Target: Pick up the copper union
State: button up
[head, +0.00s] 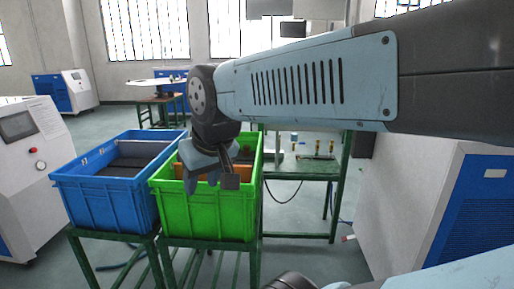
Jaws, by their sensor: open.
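My gripper (202,183) hangs from my arm in the head view, pointing down over the green crate (208,218). Its fingers are open, and I see nothing held between them. I cannot make out the copper union; the crate's front wall and my gripper hide much of the crate's inside. An orange-brown surface (240,172) shows inside the green crate behind my gripper.
A blue crate (105,198) stands left of the green one, both on green metal stands. A green table (300,170) behind right holds small yellowish items (294,138). White-and-blue cabinets stand at left (30,180) and right (400,210).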

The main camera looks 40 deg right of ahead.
aim_at(246, 148)
jog(key=z, duration=0.4)
jog(key=i, duration=0.85)
jog(key=z, duration=0.6)
jog(key=k, duration=0.85)
jog(key=z, duration=0.2)
jog(key=i, duration=0.9)
jog(key=u, duration=0.1)
